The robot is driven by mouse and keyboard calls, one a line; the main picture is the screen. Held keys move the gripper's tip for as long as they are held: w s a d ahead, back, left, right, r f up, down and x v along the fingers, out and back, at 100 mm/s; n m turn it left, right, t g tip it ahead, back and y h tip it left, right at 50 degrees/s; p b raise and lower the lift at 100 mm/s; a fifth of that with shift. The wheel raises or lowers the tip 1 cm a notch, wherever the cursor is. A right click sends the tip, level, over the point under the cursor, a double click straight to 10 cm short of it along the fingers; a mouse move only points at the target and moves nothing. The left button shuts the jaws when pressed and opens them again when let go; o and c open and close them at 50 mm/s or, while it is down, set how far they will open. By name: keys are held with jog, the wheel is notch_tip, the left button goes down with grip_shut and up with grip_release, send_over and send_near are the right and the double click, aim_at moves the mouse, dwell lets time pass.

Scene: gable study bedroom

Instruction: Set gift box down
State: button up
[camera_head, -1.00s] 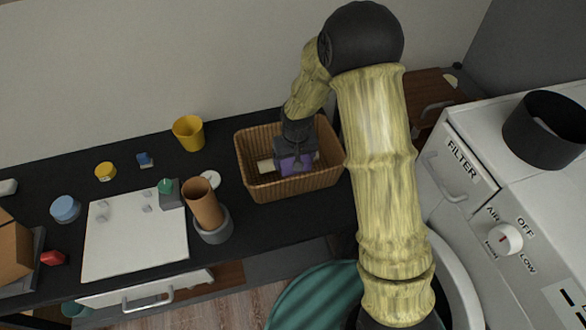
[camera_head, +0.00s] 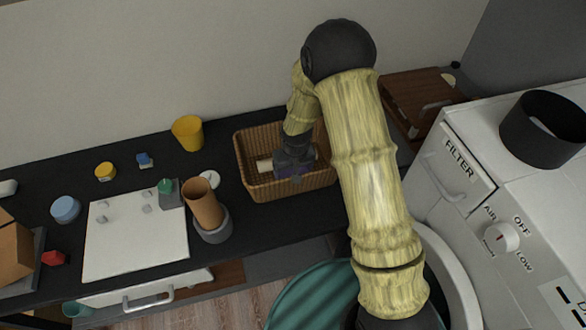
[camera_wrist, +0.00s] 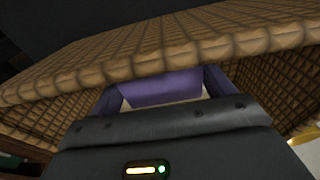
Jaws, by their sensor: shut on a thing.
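The gift box (camera_wrist: 160,90) is purple and sits between my gripper's fingers in the wrist view. In the head view only a small dark purple part of the gift box (camera_head: 290,172) shows below the gripper. My gripper (camera_head: 296,168) is shut on it and reaches down inside the brown wicker basket (camera_head: 290,190), below the rim. The basket's woven wall (camera_wrist: 190,50) is close in front of the fingers. Whether the box touches the basket floor is hidden.
A cream-coloured object (camera_head: 264,165) lies in the basket left of my gripper. A yellow cup (camera_head: 188,133), a brown cylinder in a grey holder (camera_head: 212,222) and a white board (camera_head: 135,235) stand or lie to the left. A white machine (camera_head: 490,220) is at the right.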

jog(key=shift+f, duration=0.1)
jog(key=shift+f+b, duration=0.3)
jog(key=shift+f, duration=0.05)
jog(key=shift+f, duration=0.2)
jog(key=o, duration=1.1)
jog(key=shift+r, duration=0.1)
jog(key=shift+r+p, duration=0.4)
jog(key=shift+r, duration=0.2)
jog(key=r, duration=0.4)
jog(key=s+r, duration=0.1)
jog(key=r, duration=0.3)
jog(key=r+b, duration=0.1)
jog(key=r, duration=0.2)
jog(key=shift+s+d+r, duration=0.25)
jog(key=shift+s+r, duration=0.15)
